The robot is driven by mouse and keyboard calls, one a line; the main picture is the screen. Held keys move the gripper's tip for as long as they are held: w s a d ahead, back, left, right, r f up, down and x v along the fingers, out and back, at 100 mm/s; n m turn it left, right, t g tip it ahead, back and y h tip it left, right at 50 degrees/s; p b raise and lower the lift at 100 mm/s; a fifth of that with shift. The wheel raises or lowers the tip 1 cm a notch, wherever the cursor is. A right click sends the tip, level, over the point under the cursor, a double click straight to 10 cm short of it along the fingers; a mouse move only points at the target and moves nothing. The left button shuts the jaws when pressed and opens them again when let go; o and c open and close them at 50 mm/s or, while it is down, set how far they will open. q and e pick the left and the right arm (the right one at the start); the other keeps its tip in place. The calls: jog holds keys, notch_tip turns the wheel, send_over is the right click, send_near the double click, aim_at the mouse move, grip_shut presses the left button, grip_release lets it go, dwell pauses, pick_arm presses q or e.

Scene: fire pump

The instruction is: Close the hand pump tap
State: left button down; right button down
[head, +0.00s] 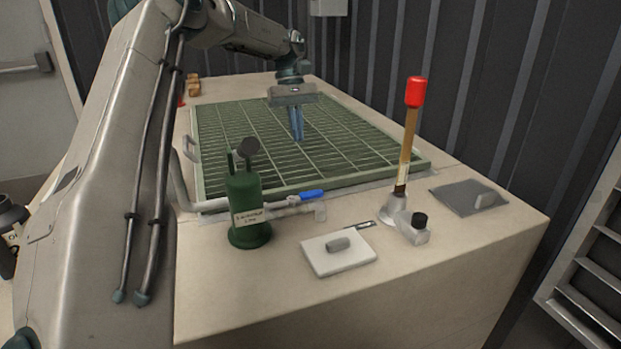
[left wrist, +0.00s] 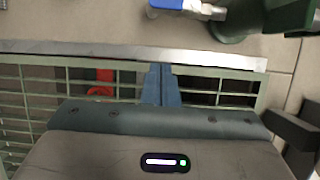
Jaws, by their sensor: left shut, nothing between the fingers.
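The hand pump (head: 247,212) is a dark green cylinder with a label, standing on the front of the beige counter. A pale pipe with the tap runs from it to the right, along the grate's front edge. The tap's blue lever (head: 312,195) lies roughly in line with this pipe. In the left wrist view the blue lever (left wrist: 180,4) is at the top edge, partly cut off, beside the green pump (left wrist: 265,16). My left gripper (head: 298,138) is shut and empty, pointing down over the grate, behind the lever and apart from it. My right gripper is not in view.
The green grate (head: 235,140) fills the counter's back. Red parts (left wrist: 103,78) show under the grate.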

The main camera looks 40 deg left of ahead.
aim_at(306, 196)
pick_arm(q)
jog(key=x, duration=0.9)
jog(key=shift+s+f, duration=0.1)
jog(key=shift+f, duration=0.25)
jog(key=d, duration=0.1)
jog(key=s+d, duration=0.1)
jog(key=shift+s+d, duration=0.2)
jog(key=shift+d, duration=0.15)
jog(key=shift+s+d, duration=0.15)
jog(key=shift+d, duration=0.25)
jog(key=shift+s, duration=0.1)
